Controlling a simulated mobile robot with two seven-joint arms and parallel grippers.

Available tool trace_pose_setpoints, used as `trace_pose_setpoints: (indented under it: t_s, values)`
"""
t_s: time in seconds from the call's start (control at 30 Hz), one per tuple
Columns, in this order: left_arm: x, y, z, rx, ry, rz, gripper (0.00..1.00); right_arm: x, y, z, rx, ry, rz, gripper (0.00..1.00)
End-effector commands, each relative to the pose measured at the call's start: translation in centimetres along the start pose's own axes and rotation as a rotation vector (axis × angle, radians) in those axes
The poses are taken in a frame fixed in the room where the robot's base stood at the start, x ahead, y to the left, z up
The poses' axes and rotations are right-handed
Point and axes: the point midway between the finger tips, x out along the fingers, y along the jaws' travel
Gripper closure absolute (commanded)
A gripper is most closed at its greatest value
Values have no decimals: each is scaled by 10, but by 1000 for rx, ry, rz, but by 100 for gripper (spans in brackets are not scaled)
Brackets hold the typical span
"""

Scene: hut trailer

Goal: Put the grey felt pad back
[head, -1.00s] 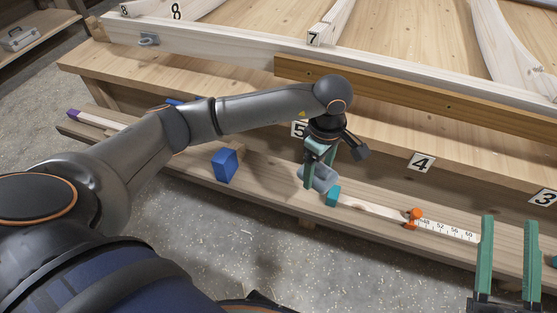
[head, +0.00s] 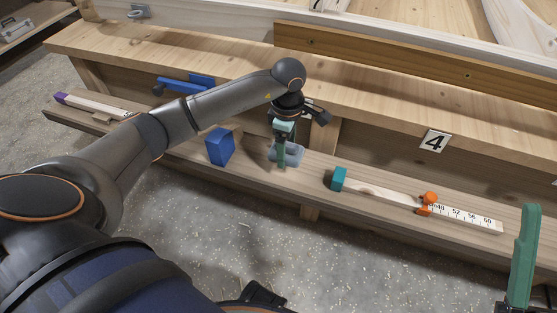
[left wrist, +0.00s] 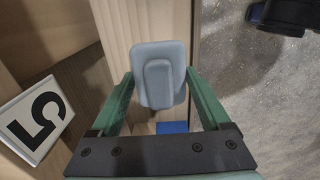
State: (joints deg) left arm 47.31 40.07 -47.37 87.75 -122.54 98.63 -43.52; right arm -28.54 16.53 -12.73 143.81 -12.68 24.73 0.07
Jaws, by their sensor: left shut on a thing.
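The grey felt pad (head: 294,154) is a pale grey-blue rounded block with a raised grip. My left gripper (head: 281,160) is shut on it, above or on the low plank shelf (head: 400,178); I cannot tell whether it touches the wood. In the left wrist view the pad (left wrist: 160,58) shows between the two green fingers. My right gripper (head: 524,258) is at the right edge, with one green finger in view and the other cut off. No finger stands close beside it, so it looks open and empty.
A blue block (head: 220,147) stands left of the pad. A teal-ended measuring stick (head: 470,215) with an orange slider (head: 428,203) lies to the right. The number 4 card (head: 433,141) is on the bench front. A 5 card (left wrist: 37,117) shows in the wrist view.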

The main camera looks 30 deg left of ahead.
Motion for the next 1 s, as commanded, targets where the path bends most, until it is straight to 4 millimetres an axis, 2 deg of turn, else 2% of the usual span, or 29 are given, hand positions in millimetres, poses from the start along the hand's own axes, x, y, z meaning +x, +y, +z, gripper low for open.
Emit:
trace_pose_setpoints:
  t_s: [0.27,0.4,0.53,0.93,0.97,1.0]
  values:
    - [18,4,-13,-1,-1,0,72,-5,-2,5,10,-2,2,50]
    - [38,7,-26,-3,1,-2,72,-11,-5,11,21,-3,5,50]
    - [60,7,-24,0,-1,-1,72,-18,-10,18,39,-6,4,50]
    - [64,7,-24,1,0,1,72,-19,-13,19,50,-8,-6,50]
    - [62,7,-24,1,0,1,16,-18,-13,18,51,-8,-7,50]
    - [62,7,-24,1,0,1,12,-18,-13,18,50,-8,-7,50]
